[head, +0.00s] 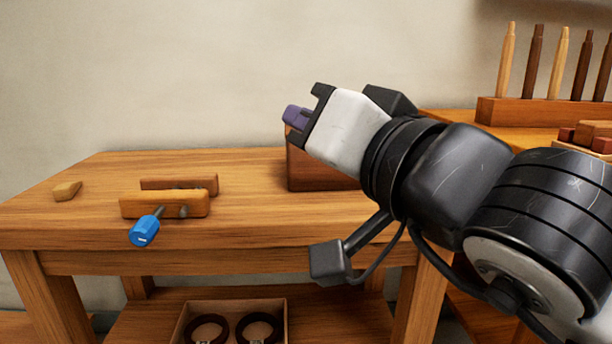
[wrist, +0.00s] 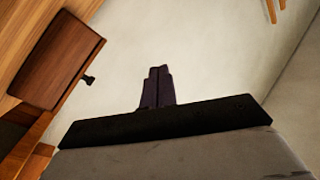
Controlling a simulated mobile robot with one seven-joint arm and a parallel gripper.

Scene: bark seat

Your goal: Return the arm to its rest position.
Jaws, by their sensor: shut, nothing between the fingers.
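My gripper (head: 292,117) is raised above the back part of the wooden bench (head: 255,225) and points up and to the left in the head view. Its dark purple fingers are together with nothing between them. In the wrist view the closed fingers (wrist: 157,87) stand out against the pale wall. My arm reaches in from the right side of the head view and hides part of the bench's right end and part of a brown wooden box (head: 305,172) behind it. The gripper touches nothing that I can see.
A wooden clamp (head: 165,204) with a blue-handled tool (head: 145,230) sits on the bench's left half. A small wood piece (head: 66,190) lies farther left. A rack of upright wooden pegs (head: 545,112) stands at the right. A tray with dark rings (head: 232,318) is below.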

